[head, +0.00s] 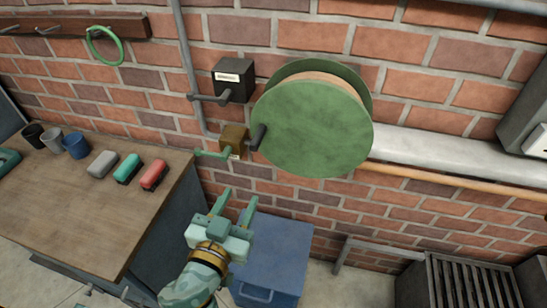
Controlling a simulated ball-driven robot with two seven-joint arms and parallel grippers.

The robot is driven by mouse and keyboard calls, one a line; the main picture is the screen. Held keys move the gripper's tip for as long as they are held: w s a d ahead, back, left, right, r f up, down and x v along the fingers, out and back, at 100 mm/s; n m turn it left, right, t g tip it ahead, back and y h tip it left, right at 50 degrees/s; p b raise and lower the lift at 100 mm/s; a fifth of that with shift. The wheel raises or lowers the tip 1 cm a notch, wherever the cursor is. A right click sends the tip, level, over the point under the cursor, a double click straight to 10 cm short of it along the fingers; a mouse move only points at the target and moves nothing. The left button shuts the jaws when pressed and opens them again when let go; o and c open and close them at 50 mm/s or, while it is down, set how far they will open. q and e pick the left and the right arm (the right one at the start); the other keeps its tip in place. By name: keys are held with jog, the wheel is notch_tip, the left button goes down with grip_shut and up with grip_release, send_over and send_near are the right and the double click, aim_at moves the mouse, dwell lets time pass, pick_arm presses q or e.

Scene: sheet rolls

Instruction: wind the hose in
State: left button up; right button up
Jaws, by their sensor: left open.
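A large green reel (312,125) is mounted on the brick wall. Its round front plate faces me, and a tan band shows between its two plates. A dark knob-like handle (258,137) stands out near the left edge of the front plate. No loose length of hose shows clearly; whatever is wound behind the front plate is mostly hidden. My left gripper (240,197) is below and to the left of the reel. Its two fingers are apart, point up toward the wall and hold nothing. It is clear of the handle. My right gripper is out of view.
A brass-coloured block (234,137) with a green lever sits left of the handle, below a dark box (233,79). A blue bin (274,250) stands under the reel. A wooden workbench (85,210) with cups and small blocks is left. A grey pipe (440,150) runs right.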

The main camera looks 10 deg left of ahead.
pick_arm(q)
notch_tip(320, 180, up, 2)
jog(key=r+n, duration=0.1)
jog(key=n+p, duration=0.1)
jog(key=n, duration=0.1)
send_near(256, 141)
jog(key=shift+t+y, duration=0.3)
jog(key=w, duration=0.3)
jog(key=w+f+p, duration=0.1)
jog(key=w, duration=0.3)
jog(key=w+p, duration=0.1)
jog(key=w, duration=0.3)
jog(key=shift+d+f, duration=0.2)
jog(key=shift+f, duration=0.05)
grip_shut()
jog(key=shift+r+m+p, duration=0.1)
jog(key=shift+m+p, duration=0.2)
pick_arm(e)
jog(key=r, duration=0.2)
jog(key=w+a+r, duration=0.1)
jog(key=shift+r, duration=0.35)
